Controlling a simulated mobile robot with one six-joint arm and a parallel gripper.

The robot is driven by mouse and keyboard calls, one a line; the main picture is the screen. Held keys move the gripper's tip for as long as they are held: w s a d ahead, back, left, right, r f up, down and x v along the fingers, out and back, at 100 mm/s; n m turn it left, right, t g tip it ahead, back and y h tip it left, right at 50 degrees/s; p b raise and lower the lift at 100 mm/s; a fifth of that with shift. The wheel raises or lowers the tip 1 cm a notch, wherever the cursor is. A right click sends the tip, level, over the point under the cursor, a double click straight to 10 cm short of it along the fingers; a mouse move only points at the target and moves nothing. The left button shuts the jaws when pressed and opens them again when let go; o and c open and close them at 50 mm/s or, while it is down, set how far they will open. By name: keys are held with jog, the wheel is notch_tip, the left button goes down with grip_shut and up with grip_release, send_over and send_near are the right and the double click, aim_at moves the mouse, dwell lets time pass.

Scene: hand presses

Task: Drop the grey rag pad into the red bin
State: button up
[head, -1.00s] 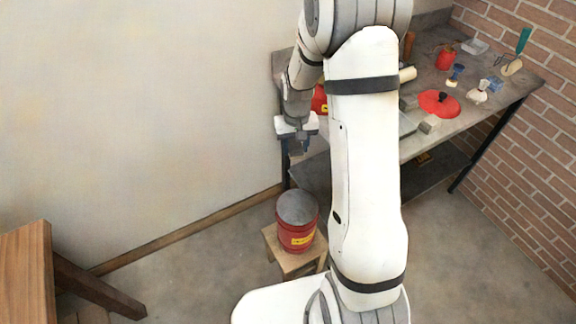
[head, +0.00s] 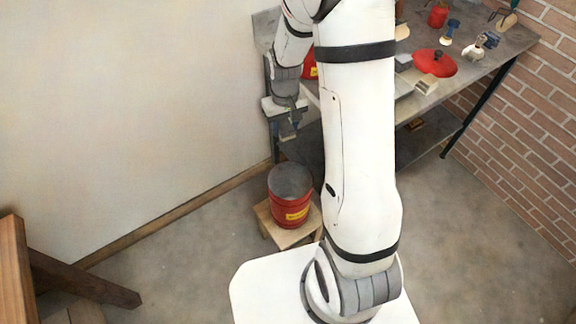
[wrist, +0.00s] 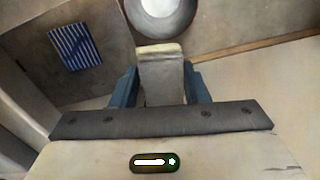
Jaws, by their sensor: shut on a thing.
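The grey rag pad (wrist: 162,78) is between the blue fingers of my gripper (wrist: 160,90) in the wrist view, its pale upper edge sticking out past them. In the head view my gripper (head: 289,132) hangs above and behind the red bin, with a small dark piece at its tips. The red bin (head: 291,208) has a yellow label and a round grey top. In the wrist view the bin (wrist: 163,14) shows as a pale round rim at the top edge, cut off, beyond the pad and apart from it.
The bin stands on a small wooden stool (head: 264,220). Behind my arm is a workbench (head: 490,60) with a red round lid (head: 434,63) and several tools. A blue striped piece (wrist: 75,47) shows in the wrist view. A wooden table (head: 12,270) stands at left.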

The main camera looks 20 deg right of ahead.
jog(key=s+f+n+b, duration=0.1)
jog(key=s+f+b, duration=0.1)
jog(key=f+b, duration=0.5)
jog(key=s+f+n+b, duration=0.1)
jog(key=s+f+b, duration=0.2)
jog(key=f+b, duration=0.5)
notch_tip(320, 180, down, 5)
jog(key=shift+s+r, duration=0.15)
jog(key=o, duration=1.2)
jog(key=shift+c, duration=0.2)
jog(key=shift+r, duration=0.15)
notch_tip(320, 180, up, 7)
jog(key=p, duration=0.5)
